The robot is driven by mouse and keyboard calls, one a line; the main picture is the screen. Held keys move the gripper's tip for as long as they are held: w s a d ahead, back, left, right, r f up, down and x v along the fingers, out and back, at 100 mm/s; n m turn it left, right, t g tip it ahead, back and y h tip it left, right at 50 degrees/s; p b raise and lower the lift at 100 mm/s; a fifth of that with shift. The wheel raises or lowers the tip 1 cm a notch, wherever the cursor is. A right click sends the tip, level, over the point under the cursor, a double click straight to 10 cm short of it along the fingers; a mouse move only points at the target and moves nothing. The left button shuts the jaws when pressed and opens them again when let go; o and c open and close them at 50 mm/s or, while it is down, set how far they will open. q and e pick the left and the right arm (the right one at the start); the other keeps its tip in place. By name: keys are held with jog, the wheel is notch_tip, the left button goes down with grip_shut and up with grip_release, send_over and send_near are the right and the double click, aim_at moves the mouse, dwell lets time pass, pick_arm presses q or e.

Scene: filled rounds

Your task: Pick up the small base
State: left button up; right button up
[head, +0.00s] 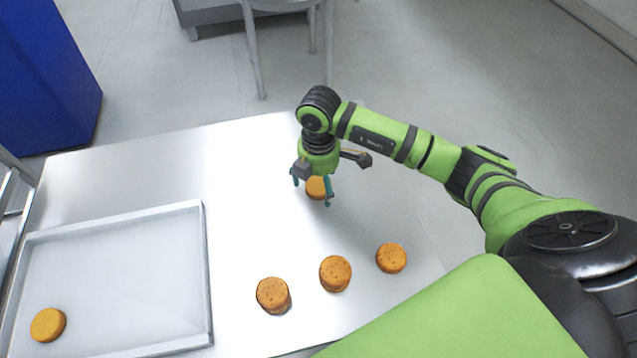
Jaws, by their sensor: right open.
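Several orange-brown round bases are in the head view. One round (318,187) is on the metal table, partly hidden under my right gripper (312,190). That gripper is open and points down, with its teal-tipped fingers on either side of this round; I cannot tell whether they touch it. Three more rounds stand near the front: a left one (272,295), a middle one (335,273) and a smaller-looking right one (391,258). Another round (48,325) lies in the tray. Which one is the small base is not clear. My left gripper is out of view.
A shallow metal tray (208,270) with a raised rim fills the left of the metal table (250,225). The table is bare between the tray and my right gripper. A blue bin (45,75) and a stool (254,50) stand beyond the table.

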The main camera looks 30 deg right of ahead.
jog(key=c, duration=0.9)
